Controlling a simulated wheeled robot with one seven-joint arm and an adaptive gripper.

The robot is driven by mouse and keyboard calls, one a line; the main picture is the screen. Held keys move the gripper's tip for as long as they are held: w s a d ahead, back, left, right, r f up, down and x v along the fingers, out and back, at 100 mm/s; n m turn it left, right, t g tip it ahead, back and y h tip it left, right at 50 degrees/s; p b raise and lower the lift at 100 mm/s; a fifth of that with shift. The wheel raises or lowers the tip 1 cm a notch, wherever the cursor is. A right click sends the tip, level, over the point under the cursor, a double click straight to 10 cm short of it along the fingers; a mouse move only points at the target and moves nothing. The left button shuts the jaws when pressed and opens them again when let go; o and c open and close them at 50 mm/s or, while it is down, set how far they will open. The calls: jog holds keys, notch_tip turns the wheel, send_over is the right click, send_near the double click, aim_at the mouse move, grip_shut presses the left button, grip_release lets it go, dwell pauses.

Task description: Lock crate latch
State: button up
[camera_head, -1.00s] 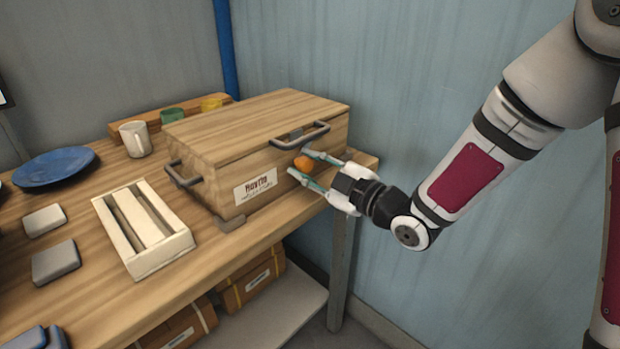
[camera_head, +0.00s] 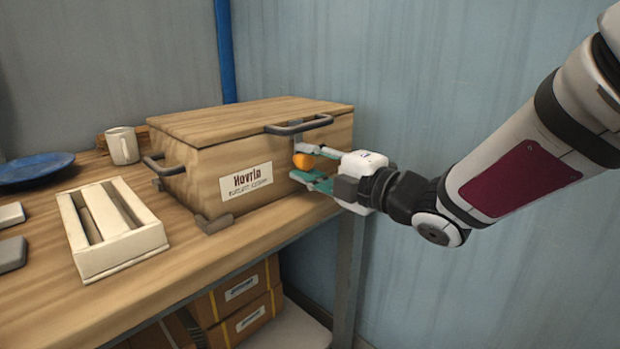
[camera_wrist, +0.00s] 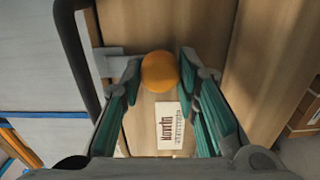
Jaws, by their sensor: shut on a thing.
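The wooden crate (camera_head: 205,165) stands on the workbench with its lid down and a "Hovrin" label on its front. An orange latch knob (camera_head: 303,160) sits on the crate's front, below the front handle (camera_head: 298,125). My gripper (camera_head: 304,167) reaches in from the right, with one teal finger above the knob and one below. In the wrist view, the knob (camera_wrist: 158,72) lies between the fingertips, and my gripper (camera_wrist: 160,66) is shut on it. A grey metal latch piece (camera_wrist: 112,63) shows beside the knob. Where the fingers touch the knob is partly hidden.
A cream slotted rack (camera_head: 110,260) stands on the workbench (camera_head: 190,258) in front of the crate. A white mug (camera_head: 123,146) and a blue plate (camera_head: 35,167) are at the left. Cardboard boxes (camera_head: 240,290) sit on a lower shelf. A blue wall is close behind the crate.

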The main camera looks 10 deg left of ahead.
jog(key=shift+f+n+b, duration=0.1)
jog(key=shift+n+b, duration=0.2)
dwell(0.4)
jog(key=o, duration=1.1)
jog(key=shift+o, duration=0.2)
jog(key=v, duration=1.2)
